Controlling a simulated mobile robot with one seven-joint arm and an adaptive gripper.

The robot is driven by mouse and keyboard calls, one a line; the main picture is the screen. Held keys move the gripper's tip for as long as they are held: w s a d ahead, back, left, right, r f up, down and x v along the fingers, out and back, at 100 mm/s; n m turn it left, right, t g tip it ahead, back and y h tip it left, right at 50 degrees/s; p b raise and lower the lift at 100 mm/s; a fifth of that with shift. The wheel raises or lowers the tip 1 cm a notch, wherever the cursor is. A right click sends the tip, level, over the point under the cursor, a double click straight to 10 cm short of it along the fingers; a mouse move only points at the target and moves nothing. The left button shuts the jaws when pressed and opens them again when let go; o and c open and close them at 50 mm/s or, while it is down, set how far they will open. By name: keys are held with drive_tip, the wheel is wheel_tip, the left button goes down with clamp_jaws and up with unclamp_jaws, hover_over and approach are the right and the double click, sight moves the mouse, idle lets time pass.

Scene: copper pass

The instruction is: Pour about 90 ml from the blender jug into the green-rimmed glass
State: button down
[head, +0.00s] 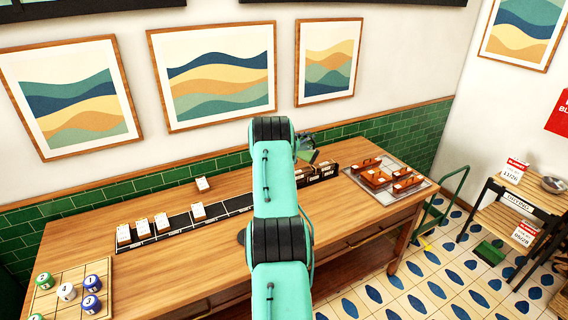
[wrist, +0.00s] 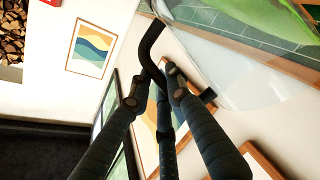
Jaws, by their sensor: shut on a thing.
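In the wrist view my gripper (wrist: 157,82) is shut on the black handle (wrist: 152,45) of the blender jug. The jug's clear wall (wrist: 235,75) fills the upper right, with bright green contents (wrist: 265,15) along the top edge. In the head view my arm hides most of the gripper and jug; a small part with green in it (head: 308,156) shows just right of the arm, over the table's back. I cannot make out the green-rimmed glass in either view. I cannot tell whether any liquid is flowing.
The wooden table (head: 200,260) carries a dark rack with white cards (head: 160,228), a tray of numbered jars (head: 70,285) at left and a metal tray with brown holders (head: 388,195) at right. A green hand truck (head: 440,205) and slatted shelf (head: 510,205) stand on the right.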

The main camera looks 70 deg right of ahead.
drive_tip(key=shift+w+d, duration=0.1)
drive_tip(key=shift+w, duration=0.3)
drive_tip(key=shift+w+f+n+p, duration=0.2)
drive_tip(key=shift+w+n+p, duration=0.15)
drive_tip(key=shift+w+n, duration=0.1)
idle(0.7)
drive_tip(key=shift+s, duration=0.1)
